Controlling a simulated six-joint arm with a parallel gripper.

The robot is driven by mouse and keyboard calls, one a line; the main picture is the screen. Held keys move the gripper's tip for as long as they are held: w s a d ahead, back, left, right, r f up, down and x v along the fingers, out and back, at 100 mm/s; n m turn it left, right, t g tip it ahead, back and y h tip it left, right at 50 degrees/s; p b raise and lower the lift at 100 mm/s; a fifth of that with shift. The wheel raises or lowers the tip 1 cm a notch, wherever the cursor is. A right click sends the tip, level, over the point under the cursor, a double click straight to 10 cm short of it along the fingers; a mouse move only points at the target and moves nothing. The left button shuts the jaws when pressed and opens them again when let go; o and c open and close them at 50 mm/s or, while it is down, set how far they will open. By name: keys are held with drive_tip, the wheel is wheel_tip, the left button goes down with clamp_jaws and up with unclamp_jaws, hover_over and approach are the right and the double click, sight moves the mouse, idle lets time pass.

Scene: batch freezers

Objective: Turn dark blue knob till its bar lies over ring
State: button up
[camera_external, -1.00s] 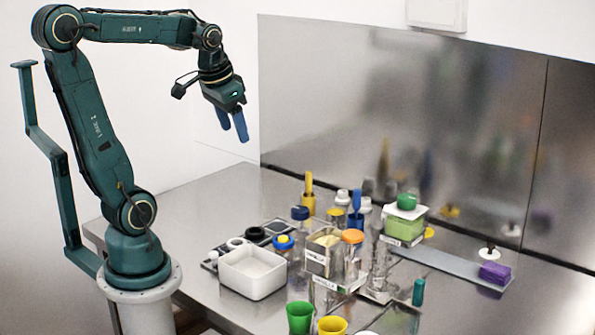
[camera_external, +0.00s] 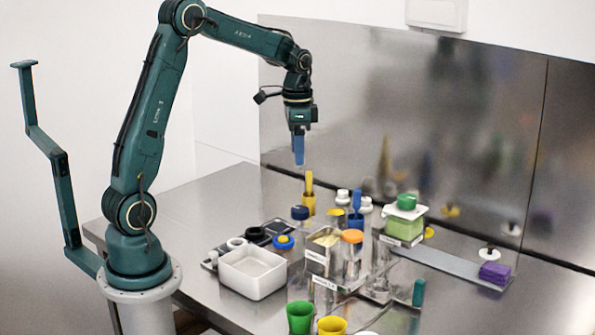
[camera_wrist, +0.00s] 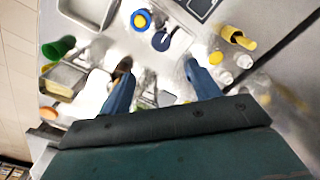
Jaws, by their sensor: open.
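A dark blue round cap or knob (camera_external: 300,212) stands in the middle of the table in the external view. In the wrist view a dark blue disc (camera_wrist: 161,41) shows just beyond my fingertips; its bar cannot be made out clearly. A blue ring-shaped piece with a yellow centre (camera_external: 284,242) lies close to it, and shows in the wrist view (camera_wrist: 141,20). I cannot tell whether this is the task's ring. My gripper (camera_external: 299,163) points down, open and empty, well above the dark blue knob. Its two blue fingers (camera_wrist: 158,68) are apart and touch nothing.
A white tray (camera_external: 252,287) stands at left. A yellow holder (camera_external: 308,204), clear containers, an orange-lidded jar (camera_external: 352,237) and a green-lidded tub (camera_external: 404,229) crowd nearby. Green (camera_external: 300,318) and yellow cups stand in front. The table's left back is clear.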

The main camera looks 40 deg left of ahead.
sight(300, 209)
drive_tip(key=shift+w+d+f, duration=0.1)
drive_tip(key=shift+w+f, duration=0.25)
drive_tip(key=shift+f, duration=0.1)
wheel_tip(300, 209, down, 14)
drive_tip(key=shift+r, duration=0.2)
idle(0.5)
drive_tip(key=c, duration=1)
drive_tip(key=shift+o, duration=0.2)
